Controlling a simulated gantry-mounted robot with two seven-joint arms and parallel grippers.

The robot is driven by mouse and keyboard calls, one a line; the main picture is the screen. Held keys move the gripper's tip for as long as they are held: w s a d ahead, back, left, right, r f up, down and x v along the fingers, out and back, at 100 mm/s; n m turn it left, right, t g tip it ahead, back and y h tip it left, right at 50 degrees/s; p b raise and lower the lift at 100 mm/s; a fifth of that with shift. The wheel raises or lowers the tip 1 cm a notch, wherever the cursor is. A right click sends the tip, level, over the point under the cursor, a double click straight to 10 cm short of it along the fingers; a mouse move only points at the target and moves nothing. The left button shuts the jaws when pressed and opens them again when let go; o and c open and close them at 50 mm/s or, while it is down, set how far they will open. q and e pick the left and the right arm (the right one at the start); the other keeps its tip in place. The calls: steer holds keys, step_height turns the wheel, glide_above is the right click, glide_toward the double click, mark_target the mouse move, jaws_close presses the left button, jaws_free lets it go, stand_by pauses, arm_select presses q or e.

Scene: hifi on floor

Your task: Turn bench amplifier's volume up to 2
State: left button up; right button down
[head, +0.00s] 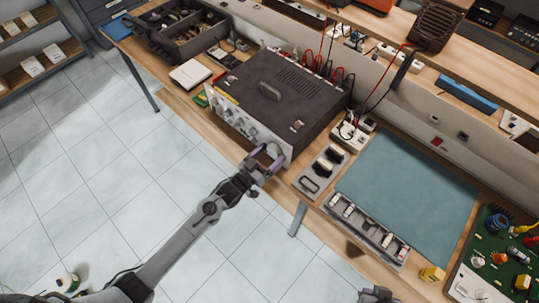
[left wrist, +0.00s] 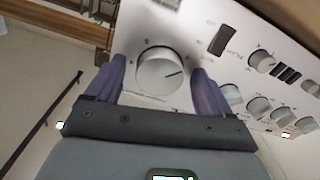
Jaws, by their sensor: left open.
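The bench amplifier (head: 280,100) is a dark box with a silver front panel, on the wooden bench in the head view. Its panel carries several knobs. In the left wrist view a large silver knob (left wrist: 160,72) sits on the panel, with its dark pointer line aimed right and slightly up. My left gripper (head: 263,160) is open at the panel's near right end. In the left wrist view its two purple fingers (left wrist: 163,85) stand on either side of the large knob, with gaps visible. Part of my right gripper (head: 376,294) shows at the bottom edge.
A black switch (left wrist: 222,40) and smaller knobs (left wrist: 258,108) lie right of the large knob. On the bench, a blue-green mat (head: 410,190) and a metal tray (head: 368,228) lie to the right. Cables (head: 330,50) run behind the amplifier.

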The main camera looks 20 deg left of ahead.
arm_select(q)
steer(key=c, duration=1.1)
steer(key=shift+o, duration=0.2)
